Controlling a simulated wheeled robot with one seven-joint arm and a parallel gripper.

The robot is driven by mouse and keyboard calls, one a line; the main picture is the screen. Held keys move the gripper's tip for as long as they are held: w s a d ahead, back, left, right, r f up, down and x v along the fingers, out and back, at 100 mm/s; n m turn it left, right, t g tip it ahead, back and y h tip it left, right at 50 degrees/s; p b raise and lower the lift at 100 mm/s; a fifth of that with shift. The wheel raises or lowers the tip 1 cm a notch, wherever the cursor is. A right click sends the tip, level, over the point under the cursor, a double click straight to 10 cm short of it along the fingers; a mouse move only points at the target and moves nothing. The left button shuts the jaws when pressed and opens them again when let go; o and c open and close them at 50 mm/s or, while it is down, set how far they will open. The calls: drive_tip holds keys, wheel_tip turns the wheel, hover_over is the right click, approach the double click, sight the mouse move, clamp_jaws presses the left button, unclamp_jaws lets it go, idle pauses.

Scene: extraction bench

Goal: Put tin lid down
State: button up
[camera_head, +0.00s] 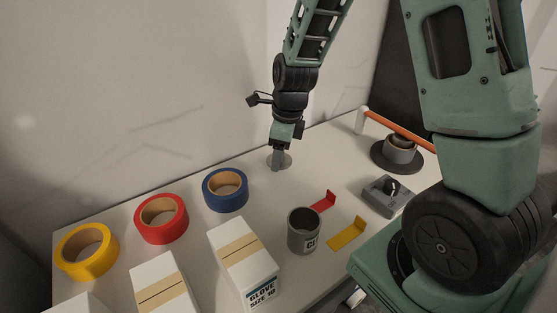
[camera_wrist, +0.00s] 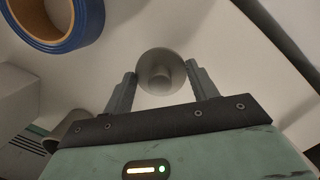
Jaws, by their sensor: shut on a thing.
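The tin lid (camera_head: 287,161) is a grey round disc at the back of the bench, right of the blue tape roll. My gripper (camera_head: 277,165) points down at it and is shut on it. In the wrist view the lid (camera_wrist: 152,57) shows between my fingertips, with a round knob at its middle. The lid looks flat and at or very near the bench top; I cannot tell whether it touches. The grey tin (camera_head: 304,232), with lettering on its side, stands upright and open nearer the front, apart from the lid.
Blue (camera_head: 225,189), red (camera_head: 161,219) and yellow (camera_head: 87,251) tape rolls lie to the left. A white glove box (camera_head: 243,262) stands left of the tin. Red (camera_head: 323,202) and yellow (camera_head: 347,234) brackets and a grey device (camera_head: 388,195) lie to the right. Bare bench surrounds the lid.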

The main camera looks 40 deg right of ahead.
drive_tip(key=shift+f, duration=1.25)
drive_tip(key=shift+f, duration=0.1)
drive_tip(key=shift+f, duration=0.1)
drive_tip(key=o, duration=0.9)
drive_tip(key=shift+o, duration=0.2)
